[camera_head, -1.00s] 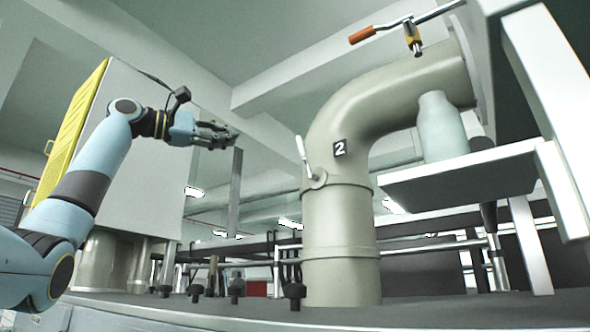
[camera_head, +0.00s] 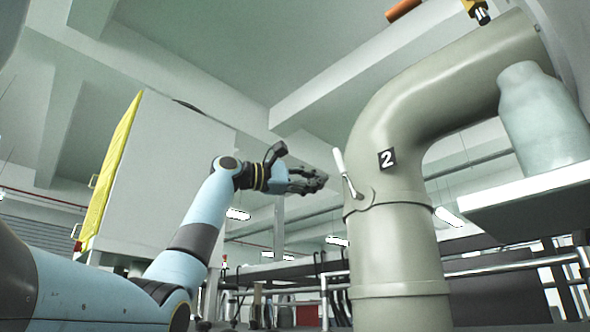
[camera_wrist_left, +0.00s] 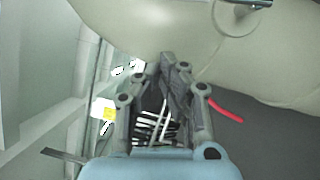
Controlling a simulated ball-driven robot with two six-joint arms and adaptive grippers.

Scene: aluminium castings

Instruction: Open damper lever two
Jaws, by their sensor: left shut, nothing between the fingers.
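The damper lever (camera_head: 345,172) is a thin white handle on a pivot at the left side of the beige duct (camera_head: 396,245), just beside the black label with a white 2 (camera_head: 387,159). The handle points up and slightly left. My left gripper (camera_head: 322,180) is shut and empty, a little left of the lever and apart from it in the head view. In the left wrist view the fingers (camera_wrist_left: 175,68) are together near the duct (camera_wrist_left: 150,22), and the lever's round pivot (camera_wrist_left: 240,12) shows at the top edge. My right gripper is not in view.
A pale bottle (camera_head: 543,118) stands on a white shelf (camera_head: 520,203) at the right. A grey cabinet with a yellow side (camera_head: 110,175) stands behind my left arm. Rails and pipes (camera_head: 285,272) run low behind the duct. An orange-ended handle (camera_head: 402,9) is at the top.

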